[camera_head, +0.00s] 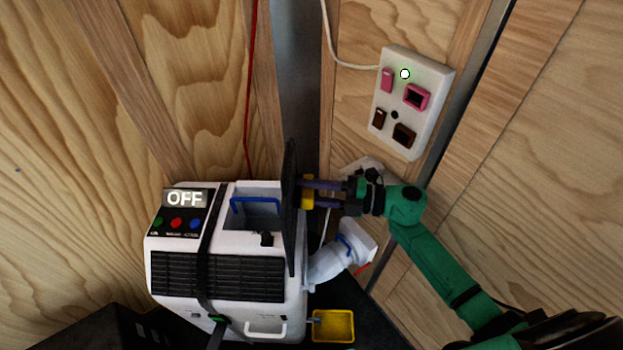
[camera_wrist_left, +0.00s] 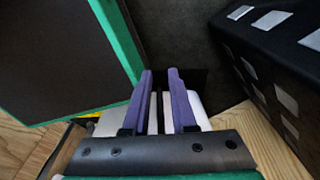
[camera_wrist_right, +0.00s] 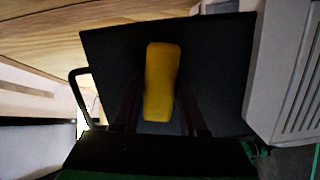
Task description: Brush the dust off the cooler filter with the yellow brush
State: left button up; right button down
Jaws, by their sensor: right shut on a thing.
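The white cooler (camera_head: 225,217) stands in the corner with its display reading OFF. A thin black panel, seemingly the cooler filter (camera_head: 289,240), stands nearly edge-on at its right side; its dark face (camera_wrist_right: 215,75) fills the middle of the right wrist view. My right gripper (camera_head: 308,191) is shut on the yellow brush (camera_head: 307,198), also in the right wrist view (camera_wrist_right: 160,80). The brush is against or very near the panel's right side; bristle contact is hidden. My left gripper (camera_wrist_left: 160,75) shows purple fingers apart, with nothing clearly held.
A yellow tray (camera_head: 333,326) and a bent white pipe (camera_head: 335,262) are right of the cooler. A socket panel (camera_head: 411,103) is on the wall. In the left wrist view, a green-edged dark panel (camera_wrist_left: 60,60) and a black box with light patches (camera_wrist_left: 280,60) flank my fingers.

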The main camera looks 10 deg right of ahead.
aim_at(306, 198)
jog(key=s, duration=0.1)
jog(key=s+a+p, duration=0.1)
jog(key=s, duration=0.1)
jog(key=shift+s+a+r, duration=0.1)
jog(key=shift+s+a, duration=0.05)
jog(key=shift+s, duration=0.05)
jog(key=shift+r+p, duration=0.7)
jog(key=shift+p, duration=0.05)
jog(key=shift+w+d+f+b, duration=0.2)
jog(key=shift+w+b, duration=0.1)
jog(key=shift+b, duration=0.1)
jog(key=shift+w+d+r+b, duration=0.15)
jog(key=shift+w+b, duration=0.1)
jog(key=shift+w, duration=0.25)
jog(key=shift+w+d+f+b, duration=0.15)
jog(key=shift+w+b, duration=0.15)
jog(key=shift+w, duration=0.2)
jog(key=shift+w+d+r+b, duration=0.15)
jog(key=shift+w+b, duration=0.1)
jog(key=shift+w, duration=0.25)
jog(key=w+b, duration=0.1)
jog(key=w+d+b, duration=0.1)
jog(key=w, duration=0.1)
jog(key=shift+f, duration=0.2)
jog(key=shift+w+r, duration=0.1)
jog(key=shift+w, duration=0.3)
jog(key=shift+s, duration=0.1)
